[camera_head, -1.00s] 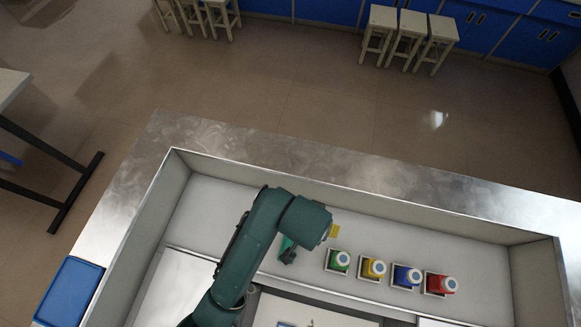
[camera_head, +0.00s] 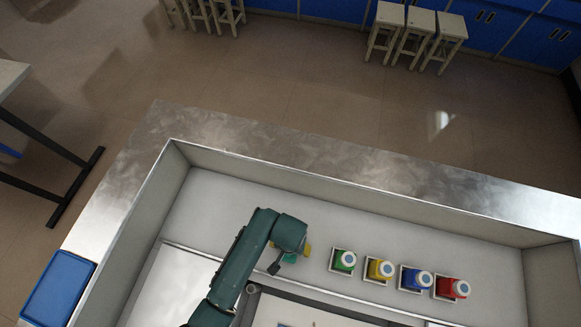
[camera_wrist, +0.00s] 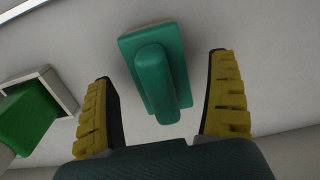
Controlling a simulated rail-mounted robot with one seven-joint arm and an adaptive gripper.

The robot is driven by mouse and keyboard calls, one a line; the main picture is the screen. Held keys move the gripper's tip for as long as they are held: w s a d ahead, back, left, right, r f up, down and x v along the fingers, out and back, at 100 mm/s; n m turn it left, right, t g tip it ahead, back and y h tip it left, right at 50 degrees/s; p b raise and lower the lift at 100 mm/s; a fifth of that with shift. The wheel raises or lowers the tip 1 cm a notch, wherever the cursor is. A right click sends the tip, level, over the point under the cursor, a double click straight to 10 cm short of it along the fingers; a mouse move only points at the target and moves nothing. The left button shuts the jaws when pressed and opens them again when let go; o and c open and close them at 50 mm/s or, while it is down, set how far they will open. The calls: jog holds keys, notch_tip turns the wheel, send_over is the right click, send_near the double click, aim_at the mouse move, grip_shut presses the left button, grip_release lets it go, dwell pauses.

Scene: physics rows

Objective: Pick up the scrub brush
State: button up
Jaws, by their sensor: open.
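The scrub brush (camera_wrist: 155,75) is a green block with a raised rounded handle. In the wrist view it lies on the pale surface, upper middle, between and slightly beyond the two yellow-padded fingers of my gripper (camera_wrist: 165,105). The fingers are spread, with a gap on each side of the brush, and nothing is held. In the head view my gripper (camera_head: 290,256) is at the left part of the recessed tray floor, and a bit of the brush (camera_head: 290,258) shows beside it. My arm hides most of the brush there.
Green (camera_head: 344,261), yellow (camera_head: 380,270), blue (camera_head: 416,280) and red (camera_head: 452,288) bottles stand in square holders to the right. The green one also shows at the left of the wrist view (camera_wrist: 28,115). Grey walls (camera_head: 330,187) bound the recess. A blue tray (camera_head: 58,288) lies outside, lower left.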

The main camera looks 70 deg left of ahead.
jog(key=shift+f, duration=0.95)
jog(key=c, duration=1.3)
notch_tip(320, 180, up, 10)
jog(key=shift+p, duration=0.85)
